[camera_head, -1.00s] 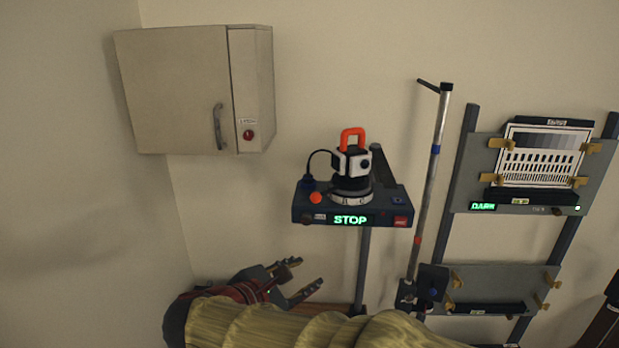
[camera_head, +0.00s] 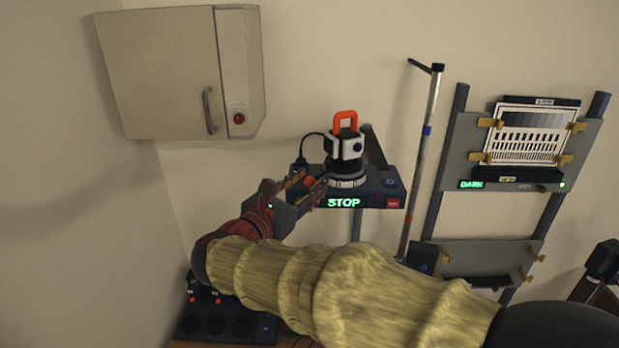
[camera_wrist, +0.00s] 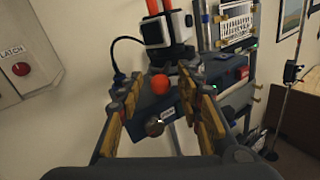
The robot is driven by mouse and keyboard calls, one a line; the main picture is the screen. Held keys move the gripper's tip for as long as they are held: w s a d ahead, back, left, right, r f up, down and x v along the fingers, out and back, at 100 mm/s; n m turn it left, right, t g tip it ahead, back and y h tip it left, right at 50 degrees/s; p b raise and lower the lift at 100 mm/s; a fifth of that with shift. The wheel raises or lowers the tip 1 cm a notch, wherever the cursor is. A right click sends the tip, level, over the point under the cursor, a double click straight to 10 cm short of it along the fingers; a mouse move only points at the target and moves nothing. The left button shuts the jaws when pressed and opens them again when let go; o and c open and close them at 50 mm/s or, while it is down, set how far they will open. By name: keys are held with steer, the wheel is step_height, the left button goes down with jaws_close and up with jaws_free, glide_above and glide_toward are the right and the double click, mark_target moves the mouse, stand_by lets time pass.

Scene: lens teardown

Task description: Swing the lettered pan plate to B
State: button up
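The pan plate (camera_head: 347,182) is a pale ring under a white-and-black device (camera_head: 343,147) with an orange handle (camera_head: 345,121). It sits on a dark blue shelf unit (camera_head: 375,190) with a green STOP display. Any letters on the plate are too small to read. My gripper (camera_head: 305,184) is open and empty, at the shelf's left end, left of the plate. In the wrist view, an orange knob (camera_wrist: 159,84) shows between the open fingers (camera_wrist: 156,92), and the device (camera_wrist: 166,28) stands beyond them. The fingers hide part of the shelf's left end.
A wall cabinet (camera_head: 160,75) with a red latch button hangs at the upper left. A pole (camera_head: 420,160) stands right of the shelf, then a rack with a chart (camera_head: 535,133) and a DARK display. A dark unit (camera_head: 225,328) lies low at left.

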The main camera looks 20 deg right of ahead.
steer(key=shift+w+d, duration=0.2)
steer(key=shift+c, duration=0.6)
steer(key=c, duration=0.8)
jaws_close()
